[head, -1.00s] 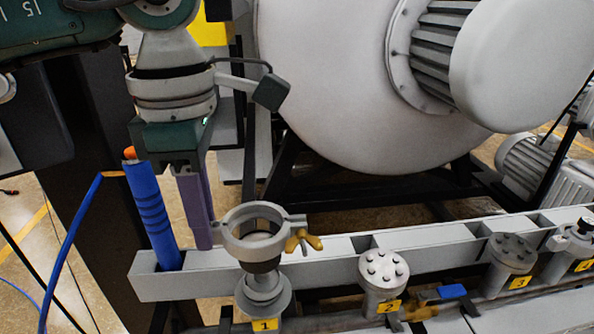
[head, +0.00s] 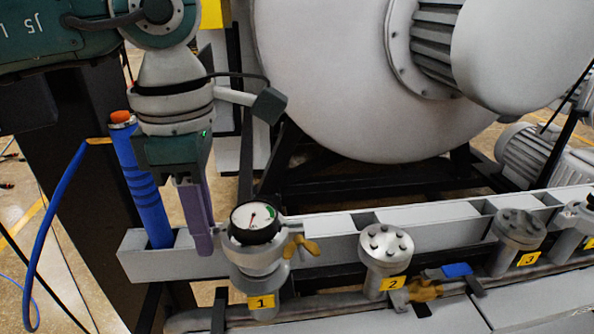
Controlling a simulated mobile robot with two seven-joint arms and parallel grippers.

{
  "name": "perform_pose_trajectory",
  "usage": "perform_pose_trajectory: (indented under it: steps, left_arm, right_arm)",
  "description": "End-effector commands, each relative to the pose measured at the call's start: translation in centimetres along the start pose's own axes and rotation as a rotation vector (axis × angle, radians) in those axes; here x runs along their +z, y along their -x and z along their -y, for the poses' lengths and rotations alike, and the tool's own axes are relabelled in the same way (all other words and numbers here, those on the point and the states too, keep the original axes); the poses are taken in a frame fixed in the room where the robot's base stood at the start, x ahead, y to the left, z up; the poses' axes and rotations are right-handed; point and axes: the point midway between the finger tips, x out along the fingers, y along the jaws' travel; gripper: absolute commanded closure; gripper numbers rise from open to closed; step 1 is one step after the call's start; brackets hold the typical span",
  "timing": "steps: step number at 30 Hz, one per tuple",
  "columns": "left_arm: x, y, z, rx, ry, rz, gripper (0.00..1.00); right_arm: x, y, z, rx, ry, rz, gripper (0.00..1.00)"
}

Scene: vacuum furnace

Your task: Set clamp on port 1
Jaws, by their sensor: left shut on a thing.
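The clamp (head: 254,259) is a light grey ring with a brass-coloured wing nut (head: 301,247) on its right. It sits low over port 1 (head: 264,313), around the foot of a round gauge (head: 255,221) with a white dial and black rim. My left gripper (head: 204,243) points down with purple fingers, shut on the clamp's left side. The exact contact at the fingertips is partly hidden. I cannot tell whether the ring is fully seated on the flange. My right gripper is not in view.
A blue cylinder (head: 146,192) with an orange top stands close left of my gripper in the grey rail (head: 340,241). Capped port 2 (head: 385,247) and port 3 (head: 517,229) stand to the right. The large pale vessel (head: 350,90) fills the back.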

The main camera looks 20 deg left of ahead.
Motion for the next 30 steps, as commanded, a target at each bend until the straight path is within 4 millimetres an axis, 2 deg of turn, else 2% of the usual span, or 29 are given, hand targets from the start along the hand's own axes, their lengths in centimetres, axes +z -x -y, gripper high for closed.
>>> perform_pose_trajectory:
  steps: [19,30]
  left_arm:
    - [0.1,-3.8,0.0,0.001,0.0,0.002,1.0]
    - [0.0,-4.3,0.0,0.001,0.0,0.001,1.0]
  right_arm:
    - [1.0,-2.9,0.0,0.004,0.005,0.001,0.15]
    - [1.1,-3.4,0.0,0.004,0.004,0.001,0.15]
